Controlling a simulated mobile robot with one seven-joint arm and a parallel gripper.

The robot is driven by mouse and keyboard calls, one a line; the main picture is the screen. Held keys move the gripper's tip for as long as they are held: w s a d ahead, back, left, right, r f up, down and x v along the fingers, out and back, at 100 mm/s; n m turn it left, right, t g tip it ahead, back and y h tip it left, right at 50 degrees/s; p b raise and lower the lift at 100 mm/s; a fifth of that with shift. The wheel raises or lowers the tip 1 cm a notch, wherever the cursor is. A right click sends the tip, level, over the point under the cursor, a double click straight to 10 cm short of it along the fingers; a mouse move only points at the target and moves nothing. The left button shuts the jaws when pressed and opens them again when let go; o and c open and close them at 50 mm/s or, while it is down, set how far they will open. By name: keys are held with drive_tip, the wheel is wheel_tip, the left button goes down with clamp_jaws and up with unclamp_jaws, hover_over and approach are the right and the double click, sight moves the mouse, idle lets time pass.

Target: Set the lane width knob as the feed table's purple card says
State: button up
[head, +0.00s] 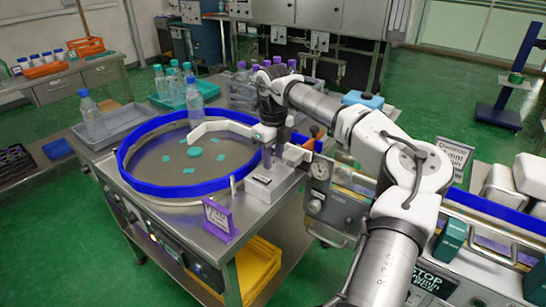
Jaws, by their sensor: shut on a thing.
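The feed table is a round grey turntable with a blue rim (122,165) on a steel cabinet. A purple card (219,218) in a stand is at its front right corner; its print is too small to read. A pale block (265,187) stands at the table's right edge, beside a white curved guide arm (222,126) that reaches over the disc. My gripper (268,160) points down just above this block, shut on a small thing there. The lane width knob seems to be between the fingers, but they hide it and its setting.
Teal caps lie on the disc (194,152). Trays with bottles (193,100) stand behind it. An orange-handled part (313,140) and a gauge (320,170) sit close right of my gripper. The conveyor has another card (455,153). Green floor (60,240) is clear at left.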

drive_tip(key=m, duration=0.5)
drive_tip(key=shift+w+d+r+m+b, duration=0.1)
drive_tip(key=shift+m+b, duration=0.2)
drive_tip(key=shift+b, duration=0.05)
drive_tip(key=m, duration=0.4)
drive_tip(key=shift+b, duration=0.4)
drive_tip(key=m+b, duration=0.1)
drive_tip(key=m, duration=0.4)
drive_tip(key=shift+d, duration=0.1)
drive_tip(key=m+b, duration=0.1)
drive_tip(key=m, duration=0.3)
drive_tip(key=shift+m, duration=0.3)
drive_tip(key=m+b, duration=0.1)
drive_tip(key=m, duration=0.4)
drive_tip(key=m+b, duration=0.1)
drive_tip(key=m, duration=0.5)
drive_tip(key=shift+m+b, duration=0.4)
drive_tip(key=m, duration=0.1)
drive_tip(key=m+b, duration=0.1)
drive_tip(key=m, duration=0.1)
drive_tip(key=shift+s+m, duration=0.2)
drive_tip(key=shift+m, duration=0.1)
drive_tip(key=m+b, duration=0.2)
drive_tip(key=b, duration=0.1)
drive_tip(key=shift+f, duration=0.3)
drive_tip(key=m+b, duration=0.1)
drive_tip(key=b, duration=0.2)
drive_tip(key=shift+r+m+b, duration=0.15)
drive_tip(key=shift+m+b, duration=0.15)
drive_tip(key=shift+m, duration=0.1)
